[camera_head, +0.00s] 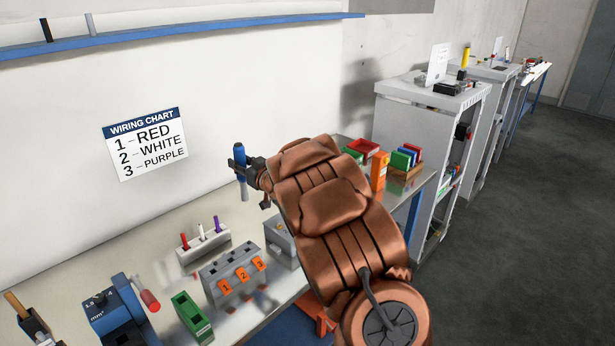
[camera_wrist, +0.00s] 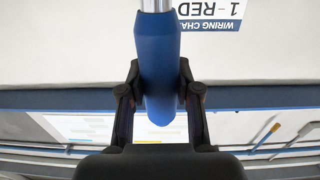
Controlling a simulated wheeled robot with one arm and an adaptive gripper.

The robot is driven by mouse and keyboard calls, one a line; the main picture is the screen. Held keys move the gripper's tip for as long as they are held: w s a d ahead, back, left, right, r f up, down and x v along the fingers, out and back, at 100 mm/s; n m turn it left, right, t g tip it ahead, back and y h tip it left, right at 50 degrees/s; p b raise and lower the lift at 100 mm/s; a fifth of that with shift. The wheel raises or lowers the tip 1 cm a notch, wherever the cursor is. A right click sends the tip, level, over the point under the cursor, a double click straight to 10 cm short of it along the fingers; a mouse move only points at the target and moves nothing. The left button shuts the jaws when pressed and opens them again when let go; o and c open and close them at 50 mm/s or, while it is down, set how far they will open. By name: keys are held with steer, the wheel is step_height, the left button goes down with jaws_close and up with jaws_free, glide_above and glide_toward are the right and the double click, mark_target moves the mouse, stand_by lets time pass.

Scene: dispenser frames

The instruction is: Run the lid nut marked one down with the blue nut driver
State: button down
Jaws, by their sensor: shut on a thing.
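The blue nut driver (camera_head: 239,152) is held upright above the bench, its blue handle up and its metal shaft pointing down. My gripper (camera_head: 250,170) is shut around the handle; in the wrist view both fingers (camera_wrist: 159,97) press on the sides of the blue handle (camera_wrist: 158,55), and the shaft (camera_wrist: 156,5) runs off the top edge. A grey box (camera_head: 281,243) stands on the bench below and right of the driver, partly hidden behind my arm. I cannot make out a nut marked one on it.
A grey block with orange tags 1, 2 and 3 (camera_head: 232,270) stands left of the grey box. Behind it is a holder with red, white and purple pieces (camera_head: 203,243). A green block (camera_head: 192,316) and blue tool (camera_head: 115,312) are nearer. Coloured bins (camera_head: 366,148) stand far right.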

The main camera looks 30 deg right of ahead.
steer(key=s+d+f+y, duration=0.1)
steer(key=s+d, duration=0.3)
steer(key=d, duration=0.4)
steer(key=s+d+f+n+y+b, duration=0.1)
steer(key=s+d+f, duration=0.2)
steer(key=s+d, duration=0.2)
steer(key=shift+s+d+n+g, duration=0.3)
steer(key=shift+d, duration=1.35)
steer(key=shift+r, duration=0.1)
steer(key=shift+s+f+b, duration=0.1)
steer(key=shift+f+b, duration=1.25)
steer(key=shift+f, duration=1.95)
steer(key=shift+r, duration=0.1)
stand_by(0.9)
